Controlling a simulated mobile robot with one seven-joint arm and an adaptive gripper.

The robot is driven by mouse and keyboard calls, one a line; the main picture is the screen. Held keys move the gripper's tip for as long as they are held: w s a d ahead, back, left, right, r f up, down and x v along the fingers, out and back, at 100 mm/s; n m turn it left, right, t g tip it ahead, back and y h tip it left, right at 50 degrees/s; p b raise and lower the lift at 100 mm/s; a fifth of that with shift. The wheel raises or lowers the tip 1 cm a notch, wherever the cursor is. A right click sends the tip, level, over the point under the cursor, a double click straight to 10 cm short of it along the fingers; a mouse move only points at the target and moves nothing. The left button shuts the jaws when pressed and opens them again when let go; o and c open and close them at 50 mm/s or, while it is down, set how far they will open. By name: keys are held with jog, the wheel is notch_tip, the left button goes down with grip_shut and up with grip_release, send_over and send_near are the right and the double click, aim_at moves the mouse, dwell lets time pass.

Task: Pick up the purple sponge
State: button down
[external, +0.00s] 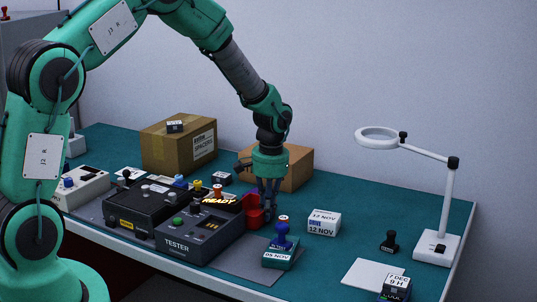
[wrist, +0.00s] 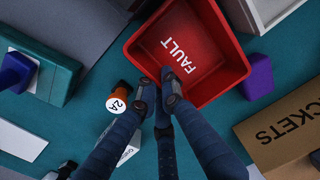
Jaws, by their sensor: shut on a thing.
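A purple block (wrist: 258,77), which looks like the sponge, lies on the teal table right of the red bin in the wrist view. I cannot make it out in the external view. My gripper (wrist: 160,88) points down at the near corner of the red bin (wrist: 202,92), marked FAULT. The fingertips are close together at the bin's rim and appear shut on its wall; the exact contact is partly hidden by the fingers. In the external view my gripper (external: 269,214) is low, just right of the red bin (external: 253,216). The purple block is apart from my fingers.
A cardboard box (wrist: 285,125) lies near the purple block. An orange-and-white item (wrist: 117,103) marked 24 is left of my fingers. The black tester (external: 200,235), a blue stamp (external: 282,240), a white date block (external: 323,222) and a magnifier lamp (external: 437,245) stand around.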

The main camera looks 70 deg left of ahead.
jog(key=shift+r, duration=0.1)
notch_tip(320, 180, up, 18)
jog(key=p, duration=0.2)
dwell(0.5)
dwell(0.8)
jog(key=w+d+f+m, duration=0.3)
jog(key=w+d+f, duration=0.1)
jog(key=d, duration=0.9)
jog(key=w+d+f+m, duration=0.3)
jog(key=d+f, duration=0.1)
jog(key=d, duration=0.9)
jog(key=w+d+f+m, duration=0.3)
jog(key=w+d, duration=0.1)
jog(key=d, duration=0.9)
jog(key=shift+w+d+f+b, duration=0.15)
jog(key=shift+w+f+b, duration=0.15)
jog(key=shift+f, duration=0.1)
jog(key=s+a+r+n+p, duration=0.1)
jog(key=s+a+n, duration=0.2)
jog(key=a, duration=1)
jog(key=s+a+r+n+p, duration=0.1)
jog(key=s+a+n, duration=0.2)
jog(key=a, duration=1.1)
jog(key=s+a+r+n+p, duration=0.1)
jog(key=s+a, duration=0.5)
jog(key=a, duration=0.7)
jog(key=shift+s+a+r+n, duration=0.25)
jog(key=shift+a+r+n, duration=0.2)
jog(key=shift+n, duration=0.55)
